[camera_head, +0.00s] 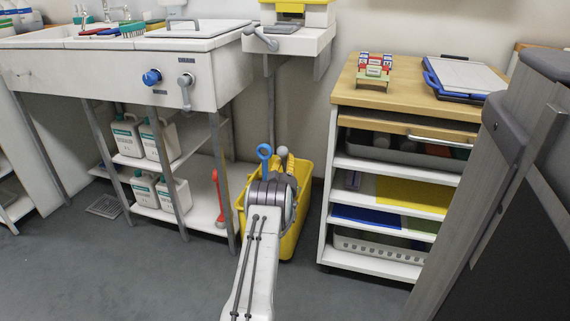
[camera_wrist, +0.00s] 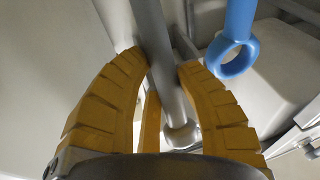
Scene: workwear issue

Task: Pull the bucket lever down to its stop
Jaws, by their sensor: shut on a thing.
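A yellow bucket (camera_head: 293,244) stands on the floor between the sink unit and the wooden-topped cabinet. My arm reaches over it and hides much of it. In the wrist view a grey lever rod (camera_wrist: 157,45) runs down to a rounded grey end (camera_wrist: 182,136). In the head view my gripper (camera_head: 286,158) is at the bucket's back rim, and the lever is mostly hidden there.
A blue ring-ended handle (camera_wrist: 232,55) hangs close to the right finger; its ring (camera_head: 264,151) also shows in the head view. A red tool (camera_head: 217,198) is left of the bucket. The cabinet (camera_head: 323,225) stands close on the right. Floor in front is clear.

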